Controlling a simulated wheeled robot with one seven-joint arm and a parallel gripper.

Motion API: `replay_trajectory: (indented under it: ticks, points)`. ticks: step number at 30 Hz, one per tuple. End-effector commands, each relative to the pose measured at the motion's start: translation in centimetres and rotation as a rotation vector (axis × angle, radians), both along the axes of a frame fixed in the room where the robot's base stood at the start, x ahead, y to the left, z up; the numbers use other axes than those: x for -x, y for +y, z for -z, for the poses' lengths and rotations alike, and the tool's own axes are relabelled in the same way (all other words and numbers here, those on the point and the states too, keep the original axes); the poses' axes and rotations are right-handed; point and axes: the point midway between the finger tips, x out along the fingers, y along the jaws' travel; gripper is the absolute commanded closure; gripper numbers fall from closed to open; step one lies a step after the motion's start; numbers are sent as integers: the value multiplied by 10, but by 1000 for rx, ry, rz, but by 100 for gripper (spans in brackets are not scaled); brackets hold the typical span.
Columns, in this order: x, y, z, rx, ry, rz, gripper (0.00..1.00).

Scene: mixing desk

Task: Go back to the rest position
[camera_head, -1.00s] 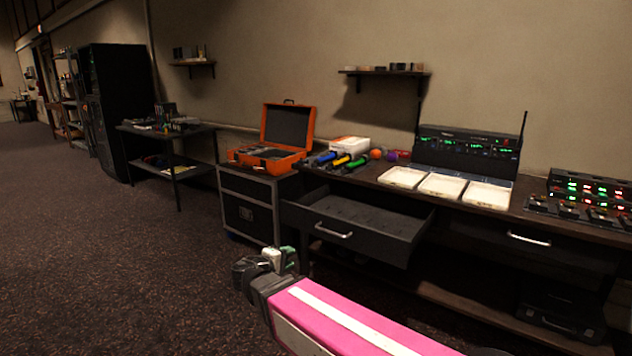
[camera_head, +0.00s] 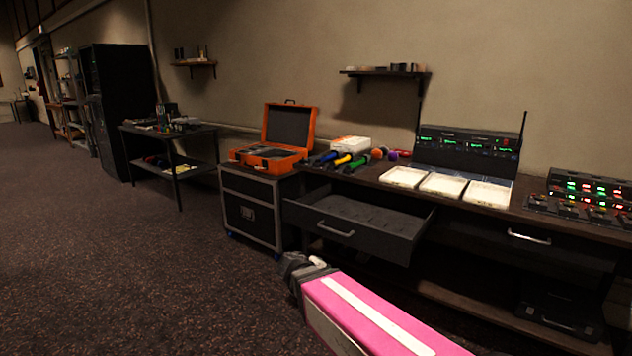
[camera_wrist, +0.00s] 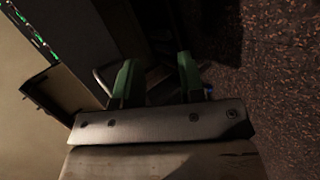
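My arm, with its pink and white casing, comes in from the bottom right of the head view. My gripper end is low in front of the desk, right of the wheeled black case; its fingers are hidden there. In the wrist view my gripper (camera_wrist: 157,78) shows two green fingers standing apart, with nothing seen held between them. The desk drawer (camera_head: 362,222) is pulled open above and behind the gripper end in the head view.
An orange case (camera_head: 268,155) stands open on the wheeled black case (camera_head: 250,218). Microphones (camera_head: 345,163), white trays (camera_head: 443,184) and a receiver rack (camera_head: 468,146) are on the desk (camera_head: 530,212). The floor (camera_head: 130,270) at left is clear.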

Motion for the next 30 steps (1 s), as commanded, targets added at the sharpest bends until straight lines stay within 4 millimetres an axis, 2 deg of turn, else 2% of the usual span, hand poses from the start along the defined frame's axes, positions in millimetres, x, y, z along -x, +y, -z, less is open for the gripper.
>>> replay_trajectory:
  ticks: [1, 6, 15, 21, 30]
  points:
    - [2, -18, 9, -45, 33, 43, 64]
    - [13, -61, 38, -212, 132, 172, 64]
    - [37, -118, 76, -533, 256, 390, 64]
    - [50, -143, 89, -746, 296, 513, 64]
    - [56, -156, 94, -898, 309, 590, 64]
